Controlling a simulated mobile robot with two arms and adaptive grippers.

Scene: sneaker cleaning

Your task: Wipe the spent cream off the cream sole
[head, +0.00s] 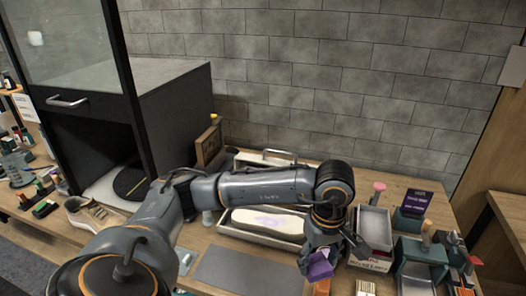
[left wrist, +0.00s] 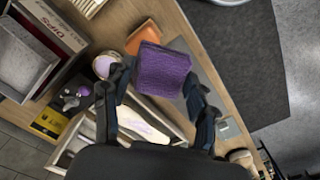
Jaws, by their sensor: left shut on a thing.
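The cream sole (head: 262,221) lies in a pale tray (head: 226,226) at the middle of the table, with pale purple patches on its top. Part of the sole (left wrist: 140,122) also shows in the left wrist view, behind my fingers. My left gripper (head: 322,254) is at the right end of the tray, shut on a purple cloth (head: 320,268). In the left wrist view the purple cloth (left wrist: 162,70) sits folded between the fingertips. I cannot tell from these views whether it touches anything below. My right gripper is not in view.
A grey mat (head: 238,272) lies in front of the tray. A grey open bin (head: 373,226), a purple sign (head: 416,202) and several small items crowd the right side. A dark cabinet (head: 175,105) and a shoe (head: 92,214) stand left. An orange block (left wrist: 143,36) lies near the cloth.

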